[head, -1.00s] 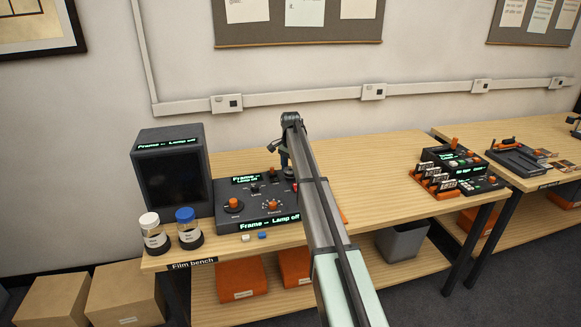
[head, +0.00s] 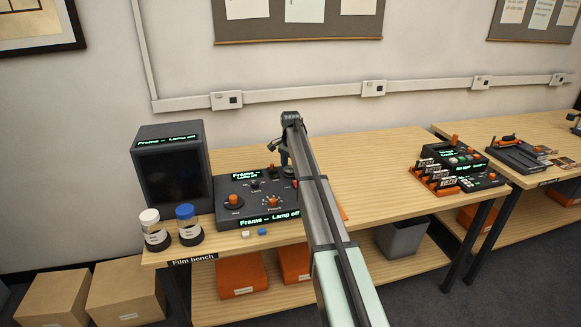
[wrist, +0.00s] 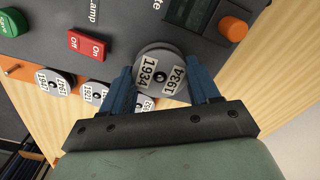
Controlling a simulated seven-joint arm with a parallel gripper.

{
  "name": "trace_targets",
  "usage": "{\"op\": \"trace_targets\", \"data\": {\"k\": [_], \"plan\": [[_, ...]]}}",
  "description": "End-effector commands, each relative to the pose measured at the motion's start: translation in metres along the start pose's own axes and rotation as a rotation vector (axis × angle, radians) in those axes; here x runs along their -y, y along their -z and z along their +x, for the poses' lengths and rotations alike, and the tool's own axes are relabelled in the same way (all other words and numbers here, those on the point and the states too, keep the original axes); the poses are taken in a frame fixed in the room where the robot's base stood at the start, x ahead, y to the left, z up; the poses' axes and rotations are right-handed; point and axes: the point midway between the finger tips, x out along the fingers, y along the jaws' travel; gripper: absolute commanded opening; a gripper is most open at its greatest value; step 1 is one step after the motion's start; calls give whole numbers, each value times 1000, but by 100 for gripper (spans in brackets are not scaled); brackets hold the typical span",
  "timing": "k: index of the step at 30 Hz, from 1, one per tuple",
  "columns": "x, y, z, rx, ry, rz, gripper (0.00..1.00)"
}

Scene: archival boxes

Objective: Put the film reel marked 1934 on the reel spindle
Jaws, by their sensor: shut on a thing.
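The film reel marked 1934 (wrist: 148,58), a grey disc with two white labels and a dark centre, is between the blue fingers of my gripper (wrist: 160,88) in the wrist view. My gripper is shut on it, over the dark control panel (wrist: 135,20). In the head view my gripper (head: 284,158) is largely hidden behind my arm, at the right part of the panel (head: 240,208). I cannot make out the reel spindle; whether the reel touches the panel or a spindle under it cannot be told.
Several other labelled reels (wrist: 56,82) sit in an orange-ended row beside the panel. A red Off/On switch (wrist: 87,45), a green button (wrist: 10,22) and an orange knob (wrist: 233,28) are nearby. A dark monitor (head: 172,175) and two jars (head: 188,226) stand left.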

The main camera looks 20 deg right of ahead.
Motion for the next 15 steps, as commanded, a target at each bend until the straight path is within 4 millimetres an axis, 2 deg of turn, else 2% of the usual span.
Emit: {"op": "trace_targets", "data": {"k": [13,14,15], "plan": [[0,0,0,0,0,0,30],[0,0,0,0,0,0,64],[0,0,0,0,0,0,68]]}}
